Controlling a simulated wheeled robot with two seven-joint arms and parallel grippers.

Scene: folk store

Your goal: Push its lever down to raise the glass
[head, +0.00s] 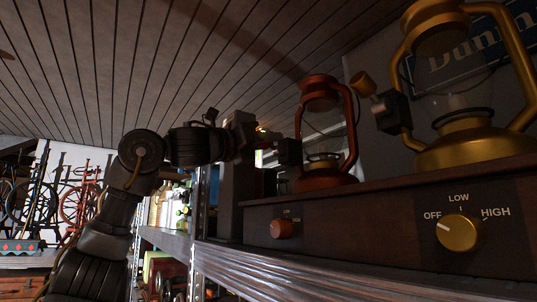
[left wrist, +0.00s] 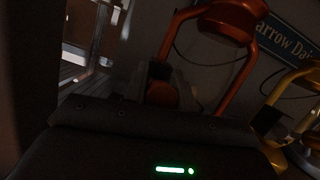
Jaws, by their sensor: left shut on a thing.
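A red lantern (head: 350,128) stands on a dark wooden base (head: 335,215), with a dark block (head: 288,152) on its left side. My left gripper (head: 262,139) is at this block, shut on the red lantern's lever. In the left wrist view, the lever's rounded orange-brown end (left wrist: 162,94) shows between the fingers; the rest of the lever is hidden. The red lantern's frame (left wrist: 237,75) rises just beyond. Whether its glass is raised is unclear. My right gripper is not in view.
A gold lantern (head: 470,148) stands close on the right, its lever with a wooden knob (head: 363,83) tilted up. The base has a red dial (head: 283,229) and a gold dial (head: 458,233). A metal shelf edge (head: 270,280) runs below. A dark upright (head: 229,185) stands left of the base.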

